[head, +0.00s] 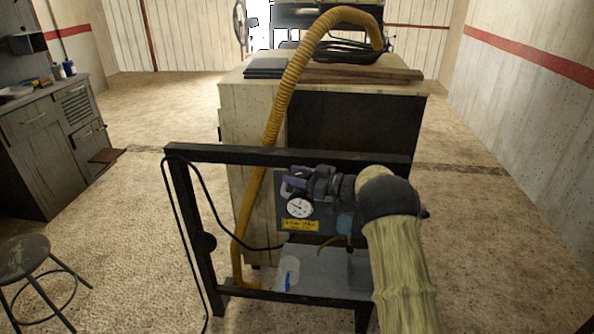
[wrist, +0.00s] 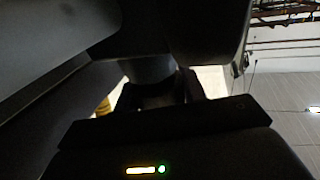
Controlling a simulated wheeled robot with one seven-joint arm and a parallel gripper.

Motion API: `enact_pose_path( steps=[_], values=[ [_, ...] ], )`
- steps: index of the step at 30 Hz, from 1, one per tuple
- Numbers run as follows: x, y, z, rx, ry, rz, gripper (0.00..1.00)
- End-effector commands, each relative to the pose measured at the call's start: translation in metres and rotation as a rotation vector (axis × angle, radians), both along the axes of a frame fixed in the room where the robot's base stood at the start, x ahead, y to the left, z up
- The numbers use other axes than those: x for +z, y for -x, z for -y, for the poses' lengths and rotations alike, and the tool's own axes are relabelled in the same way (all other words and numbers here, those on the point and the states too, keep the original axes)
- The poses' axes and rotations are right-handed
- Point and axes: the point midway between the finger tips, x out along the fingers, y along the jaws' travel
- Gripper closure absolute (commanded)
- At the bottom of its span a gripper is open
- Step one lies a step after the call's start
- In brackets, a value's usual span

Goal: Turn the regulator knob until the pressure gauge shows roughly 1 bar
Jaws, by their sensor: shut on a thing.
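The pressure gauge (head: 299,207) is a small round white dial on a dark panel in the head view. Its needle is too small to read surely. A yellow label (head: 300,225) sits just below it. My gripper (head: 300,184) comes in from the right just above the gauge, its jaws shut at the regulator. The regulator knob is mostly hidden behind the jaws in the head view. In the wrist view my gripper (wrist: 158,95) is dark, with a dark rounded part (wrist: 150,68) between the jaws that appears to be the knob.
A black frame (head: 270,154) surrounds the panel, with a grey box (head: 312,268) low inside it. A yellow hose (head: 290,85) runs down from a wooden-topped cabinet (head: 253,110) behind. A stool (head: 25,258) and workbench (head: 40,125) stand left. The floor to the right is clear.

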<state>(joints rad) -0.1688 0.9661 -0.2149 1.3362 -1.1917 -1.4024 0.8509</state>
Motion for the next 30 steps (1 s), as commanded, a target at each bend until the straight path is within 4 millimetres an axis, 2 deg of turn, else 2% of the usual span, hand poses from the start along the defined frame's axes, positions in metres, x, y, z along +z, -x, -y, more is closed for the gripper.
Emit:
enact_pose_path(
  steps=[14, 15, 18, 26, 30],
  values=[
    [-0.0002, 0.0002, -0.0008, 0.019, -0.001, 0.0, 0.82],
    [-0.0002, 0.0002, -0.0008, 0.019, -0.001, 0.0, 0.53],
    [-0.0004, 0.0002, -0.0008, 0.019, -0.001, 0.0, 0.37],
    [-0.0005, 0.0003, -0.0001, 0.018, 0.0, 0.0, 0.37],
    [-0.0006, 0.0017, 0.0066, 0.017, 0.0, 0.0, 0.37]
  ],
)
